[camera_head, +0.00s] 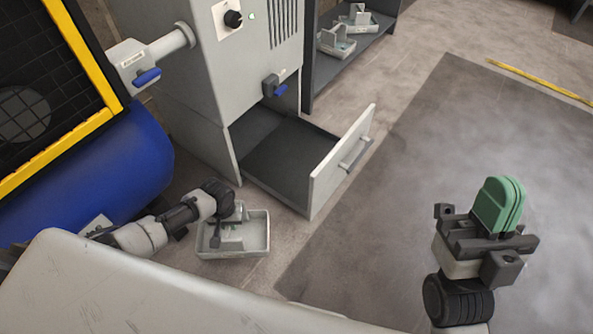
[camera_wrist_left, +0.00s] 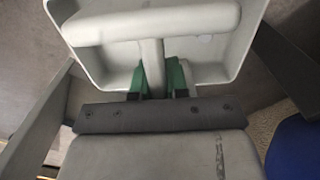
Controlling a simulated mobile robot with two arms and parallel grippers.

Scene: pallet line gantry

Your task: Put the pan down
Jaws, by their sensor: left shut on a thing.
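The pan (camera_head: 262,238) is a light grey, shallow rectangular tray with a raised grip on a stem. It is beside the open drawer, in front of the cabinet; I cannot tell its height above the floor. My left gripper (camera_head: 237,216) is shut on the pan's stem. In the left wrist view, the green fingers of the left gripper (camera_wrist_left: 160,80) sit on both sides of the stem, under the crossbar of the pan (camera_wrist_left: 240,45). My right gripper (camera_head: 498,204), with green fingers together, is shut and empty at the right, over open floor.
A grey cabinet (camera_head: 195,75) has its low drawer (camera_head: 335,165) pulled out; the drawer's visible inside is empty. Similar pans (camera_head: 335,44) stand on a dark shelf (camera_head: 375,38) behind. A blue tank (camera_head: 110,165) is at the left. Floor at the right is clear.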

